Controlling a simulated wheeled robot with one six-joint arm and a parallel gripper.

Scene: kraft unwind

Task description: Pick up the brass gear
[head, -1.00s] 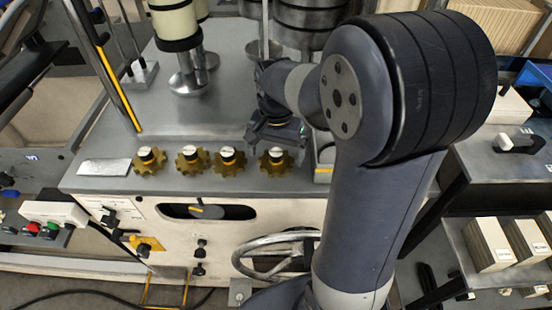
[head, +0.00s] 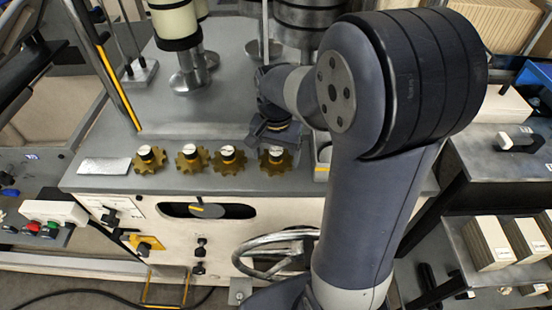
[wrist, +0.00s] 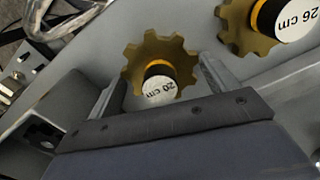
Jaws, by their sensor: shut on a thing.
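The brass gear (wrist: 143,60) sits between the two fingers of my gripper (wrist: 161,72) in the wrist view. It has a black hub with a yellow band and a pale cap marked "20 cm". The fingers are shut on it, one on each side. In the head view the same gear (head: 275,161) is the rightmost of the row at the machine's front edge. My gripper reaches it from behind there, and its fingertips are mostly hidden. I cannot see a gap under the gear.
More brass gears stand to the left, the nearest (head: 228,160) marked "26 cm" in the wrist view (wrist: 240,30). A light plate (head: 104,167) lies at the left end. A handwheel (head: 262,243) is below the edge. Metal rollers (head: 310,20) stand behind.

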